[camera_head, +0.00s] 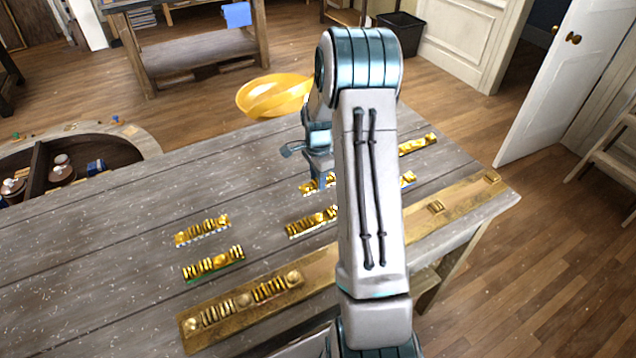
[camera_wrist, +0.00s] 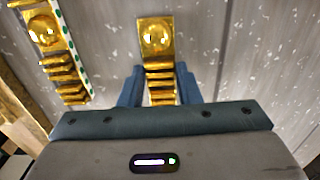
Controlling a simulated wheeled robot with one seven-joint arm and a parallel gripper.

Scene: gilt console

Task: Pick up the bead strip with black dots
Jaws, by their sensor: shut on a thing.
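My gripper (camera_wrist: 160,78) is shut on a gold bead strip (camera_wrist: 155,38), with one blue finger on each side of it. The strip has a round boss at its far end and ridged bars between the fingers. No dots can be made out on it, so I cannot tell whether they are black. In the head view my gripper (camera_head: 320,182) is low over the table, partly hidden by my arm. Whether the strip is clear of the table is unclear. A second gold strip (camera_wrist: 50,42) with green dots on a white edge lies to the left in the wrist view.
Other gold strips lie on the grey wooden table (camera_head: 110,240): two at left (camera_head: 203,230) (camera_head: 213,264), one in the middle (camera_head: 312,221), others right of my arm (camera_head: 418,144). A long gilt board (camera_head: 330,272) runs along the front edge. A yellow bowl (camera_head: 275,95) is behind.

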